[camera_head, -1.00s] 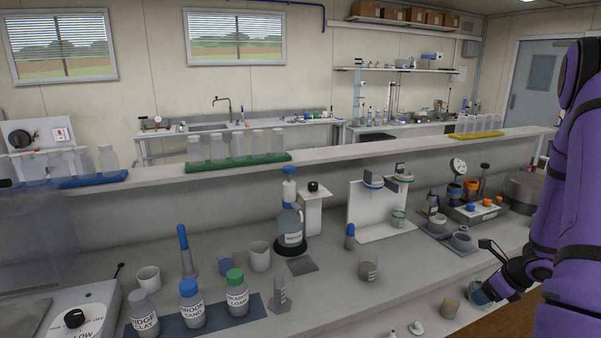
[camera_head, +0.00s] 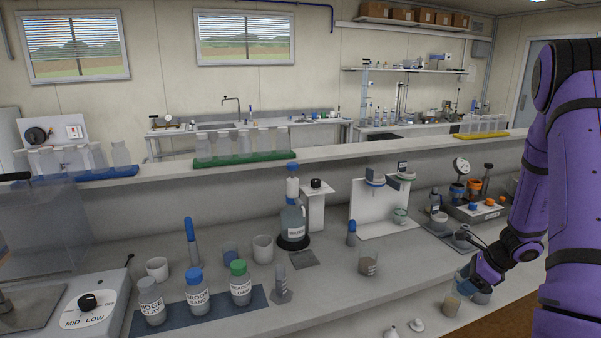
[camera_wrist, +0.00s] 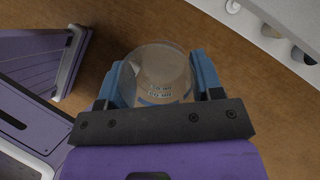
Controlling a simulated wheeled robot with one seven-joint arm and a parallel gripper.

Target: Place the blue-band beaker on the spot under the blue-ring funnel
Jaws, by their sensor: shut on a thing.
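My gripper (camera_wrist: 160,85) is shut on a clear beaker (camera_wrist: 160,65) with a blue band and markings, held between its blue fingers in the wrist view. In the head view my gripper (camera_head: 472,283) is at the lower right, over the front edge of the bench, and partly hides the beaker. The blue-ring funnel (camera_head: 375,182) hangs on a white stand (camera_head: 376,212) at mid-bench, up and left of my gripper. The spot under it appears free of any beaker.
Another beaker (camera_head: 368,262) and a blue-topped bottle (camera_head: 351,233) stand in front of the funnel stand. To its right are cups and a gauge device (camera_head: 474,211).

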